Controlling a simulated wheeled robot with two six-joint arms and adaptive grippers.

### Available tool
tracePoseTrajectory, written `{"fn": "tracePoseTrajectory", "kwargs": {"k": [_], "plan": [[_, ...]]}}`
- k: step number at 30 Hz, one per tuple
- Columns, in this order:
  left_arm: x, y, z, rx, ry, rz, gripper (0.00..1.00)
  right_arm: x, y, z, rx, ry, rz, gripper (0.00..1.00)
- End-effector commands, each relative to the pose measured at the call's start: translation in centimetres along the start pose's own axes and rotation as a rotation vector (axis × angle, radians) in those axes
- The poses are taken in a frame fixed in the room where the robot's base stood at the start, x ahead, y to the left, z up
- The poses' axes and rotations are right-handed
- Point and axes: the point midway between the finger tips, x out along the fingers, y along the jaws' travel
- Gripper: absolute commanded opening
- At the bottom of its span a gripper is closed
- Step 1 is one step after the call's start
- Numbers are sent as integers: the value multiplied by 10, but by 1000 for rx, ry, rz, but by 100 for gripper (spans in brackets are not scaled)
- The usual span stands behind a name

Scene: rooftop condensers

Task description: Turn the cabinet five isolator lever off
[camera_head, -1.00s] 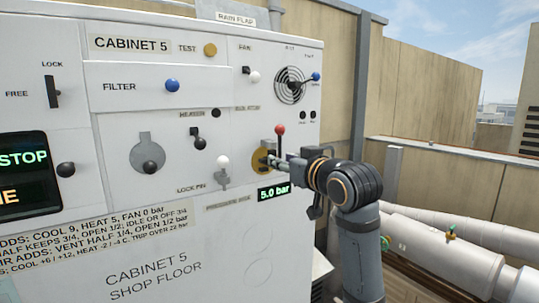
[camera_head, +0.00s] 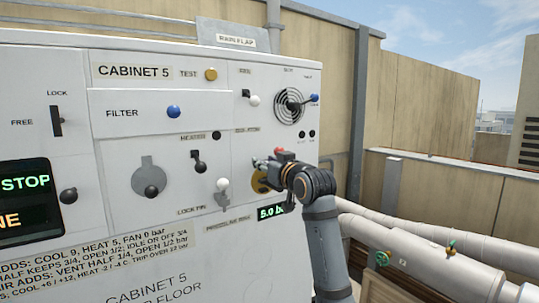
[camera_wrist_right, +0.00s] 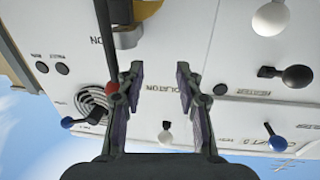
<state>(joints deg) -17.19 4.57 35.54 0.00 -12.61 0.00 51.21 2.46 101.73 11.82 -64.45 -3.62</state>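The isolator is on the front of cabinet 5. It has a yellow round plate (camera_head: 260,183) and a lever with a red ball end (camera_head: 279,150), partly hidden behind my right gripper (camera_head: 262,166) in the head view. In the right wrist view, which is upside down, the lever's red ball (camera_wrist_right: 113,88) lies by the outer side of the left-hand finger, not between the pads. I cannot tell if it touches. My right gripper (camera_wrist_right: 160,88) is open, with the isolator label (camera_wrist_right: 172,88) showing through the empty gap. My left gripper is not in view.
Close by on the panel are the white lock pin knob (camera_head: 222,184), the black heater lever (camera_head: 199,162), the white fan knob (camera_head: 254,100) and a round vent with a blue knob (camera_head: 314,98). The pressure display (camera_head: 270,211) is partly covered by my arm. Pipes (camera_head: 430,262) run at right.

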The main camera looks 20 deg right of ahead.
Motion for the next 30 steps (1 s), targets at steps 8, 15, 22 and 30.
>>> {"fn": "tracePoseTrajectory", "kwargs": {"k": [8,15,22,30], "plan": [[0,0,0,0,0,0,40,0,0,1,-1,0,0,27],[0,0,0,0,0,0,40,0,0,1,0,-1,1,0],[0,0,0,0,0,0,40,0,0,1,0,-1,1,0],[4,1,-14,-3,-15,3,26,0,0,1,0,-1,1,0]]}}
